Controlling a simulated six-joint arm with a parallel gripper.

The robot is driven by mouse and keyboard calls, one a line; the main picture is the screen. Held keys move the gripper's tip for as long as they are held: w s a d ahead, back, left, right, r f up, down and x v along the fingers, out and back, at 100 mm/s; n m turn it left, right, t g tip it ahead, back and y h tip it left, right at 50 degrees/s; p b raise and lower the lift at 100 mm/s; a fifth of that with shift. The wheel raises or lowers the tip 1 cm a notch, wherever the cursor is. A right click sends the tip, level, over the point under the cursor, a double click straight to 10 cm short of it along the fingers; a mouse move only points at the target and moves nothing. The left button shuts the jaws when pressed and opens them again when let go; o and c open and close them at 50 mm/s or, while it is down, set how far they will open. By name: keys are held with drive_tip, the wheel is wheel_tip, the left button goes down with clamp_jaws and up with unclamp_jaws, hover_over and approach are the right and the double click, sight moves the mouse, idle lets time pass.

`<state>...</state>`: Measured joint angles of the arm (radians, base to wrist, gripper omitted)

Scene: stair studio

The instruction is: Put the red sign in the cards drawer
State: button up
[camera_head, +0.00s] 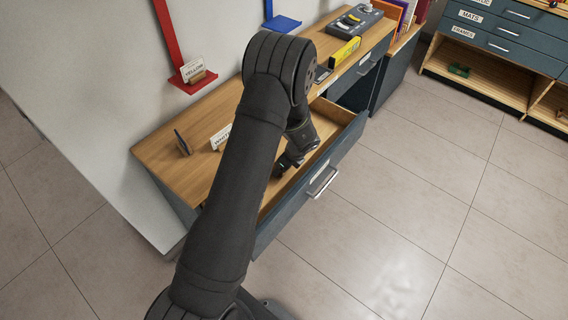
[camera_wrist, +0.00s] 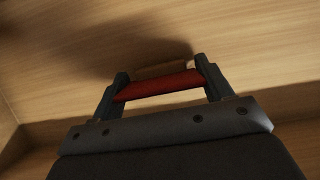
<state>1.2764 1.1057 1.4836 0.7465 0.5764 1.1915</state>
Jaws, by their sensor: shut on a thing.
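In the wrist view my gripper (camera_wrist: 163,86) is shut on the red sign (camera_wrist: 158,85), which lies across between its two fingers. A thin strip of light wood shows just beyond the red part. The gripper is inside an open drawer (camera_head: 338,165) of the wooden-topped cabinet, close above its wooden floor (camera_wrist: 60,60). Whether the sign touches the floor, I cannot tell. In the head view my gripper (camera_head: 283,168) reaches down into this drawer, and the sign is hidden. The drawer's front label is too small to read.
A white card (camera_head: 221,136) and a small dark-faced stand (camera_head: 182,142) are on the cabinet top (camera_head: 185,165). A red wall shelf (camera_head: 193,82) holds another card. The floor at right is clear.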

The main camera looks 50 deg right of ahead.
drive_tip(key=o, duration=0.9)
drive_tip(key=shift+f, duration=0.15)
drive_tip(key=shift+o, duration=0.2)
drive_tip(key=v, duration=1.2)
drive_tip(key=x, duration=1.2)
drive_tip(key=shift+f, duration=0.15)
wheel_tip(320, 180, up, 2)
drive_tip(key=shift+r, duration=0.5)
